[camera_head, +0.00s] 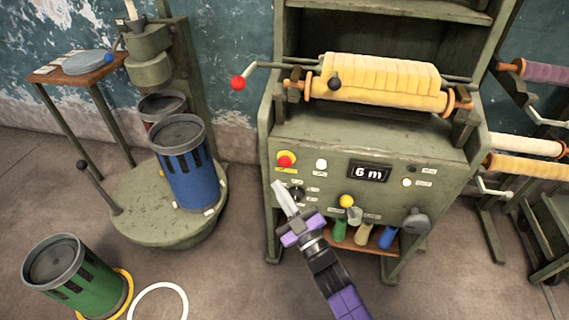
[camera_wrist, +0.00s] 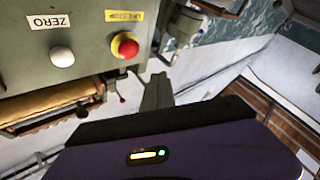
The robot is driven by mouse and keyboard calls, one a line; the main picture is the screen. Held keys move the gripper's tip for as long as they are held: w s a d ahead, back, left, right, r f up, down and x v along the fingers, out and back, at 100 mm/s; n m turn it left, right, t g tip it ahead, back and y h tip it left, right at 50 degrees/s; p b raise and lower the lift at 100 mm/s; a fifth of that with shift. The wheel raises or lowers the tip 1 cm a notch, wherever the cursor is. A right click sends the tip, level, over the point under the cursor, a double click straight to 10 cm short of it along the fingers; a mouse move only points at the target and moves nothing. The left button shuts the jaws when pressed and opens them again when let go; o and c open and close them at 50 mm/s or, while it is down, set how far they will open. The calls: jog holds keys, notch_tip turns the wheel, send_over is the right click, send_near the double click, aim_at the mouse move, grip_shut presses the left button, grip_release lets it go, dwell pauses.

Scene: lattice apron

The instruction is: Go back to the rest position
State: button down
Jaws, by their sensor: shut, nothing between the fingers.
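My gripper (camera_head: 284,200) is in front of the green machine's (camera_head: 330,135) control panel in the head view, its fingers pointing up and left toward the panel's left part. The fingers are together and hold nothing. In the wrist view the shut fingers (camera_wrist: 157,92) show below the red stop button (camera_wrist: 125,45) and apart from it as far as I can tell. The white button (camera_wrist: 61,56) under the ZERO label is left of it. The panel display (camera_head: 370,173) reads 6 m.
A yellow roll (camera_head: 378,84) lies on top of the machine, with a red-knobbed crank (camera_head: 238,83). A rack of rolls (camera_head: 528,167) is at right.

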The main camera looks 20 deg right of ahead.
dwell(0.5)
jog(key=s+r+m+g+h+p, duration=0.1)
jog(key=s+r, duration=0.4)
jog(key=s, duration=0.8)
jog(key=s+r+m+g+p, duration=0.3)
jog(key=s+r+p, duration=0.2)
jog(key=s, duration=0.9)
jog(key=s+r+m+g+h+p, duration=0.1)
jog(key=s+r, duration=0.5)
jog(key=s, duration=0.8)
jog(key=m+g+p, duration=0.1)
jog(key=m+p, duration=0.1)
jog(key=p, duration=0.1)
jog(key=shift+s+d+h+p, duration=0.25)
jog(key=shift+h+p, duration=0.05)
jog(key=shift+p, duration=0.05)
